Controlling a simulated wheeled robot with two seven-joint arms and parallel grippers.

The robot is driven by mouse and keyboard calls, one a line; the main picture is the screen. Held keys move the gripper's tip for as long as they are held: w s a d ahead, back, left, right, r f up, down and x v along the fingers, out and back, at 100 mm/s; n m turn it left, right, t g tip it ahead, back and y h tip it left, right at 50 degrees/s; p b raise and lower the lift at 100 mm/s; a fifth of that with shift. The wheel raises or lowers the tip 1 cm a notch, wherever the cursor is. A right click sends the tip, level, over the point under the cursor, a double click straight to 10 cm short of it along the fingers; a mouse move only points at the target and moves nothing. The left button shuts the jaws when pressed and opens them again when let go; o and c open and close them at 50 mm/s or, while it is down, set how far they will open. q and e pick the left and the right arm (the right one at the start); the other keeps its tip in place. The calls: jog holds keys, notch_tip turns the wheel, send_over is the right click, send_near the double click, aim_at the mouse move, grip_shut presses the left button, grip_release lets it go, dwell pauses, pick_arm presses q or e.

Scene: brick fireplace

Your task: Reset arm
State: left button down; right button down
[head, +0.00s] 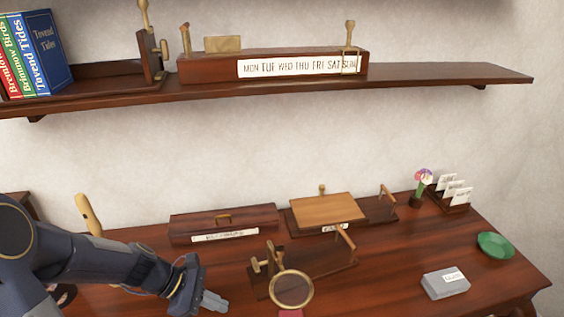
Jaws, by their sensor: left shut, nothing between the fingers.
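My left arm comes in from the lower left of the head view. Its gripper (213,301) is shut and empty, low over the front left part of the wooden desk (395,262). It is left of a round brass-rimmed ring (291,289) on a dark wooden stand (335,262), with a small gap between them. My right gripper is not in the view.
A lidded box (224,221) and a wooden-topped stand (327,208) stand at the desk's back. A grey box (445,283), green dish (495,245) and card holder (453,194) are at the right. A shelf (430,76) holds books (42,50) and a weekday box (210,67).

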pick_arm(q)
jog(key=s+a+r+m+t+y, duration=0.2)
jog(key=s+r+m+t+y, duration=0.2)
jog(key=s+r+m, duration=0.9)
jog(key=shift+s+a+m+t+y, duration=0.25)
jog(key=shift+s+m+y, duration=0.65)
jog(key=shift+m, duration=1.5)
jog(key=shift+s+d+h, duration=0.1)
jog(key=shift+s+h, duration=0.2)
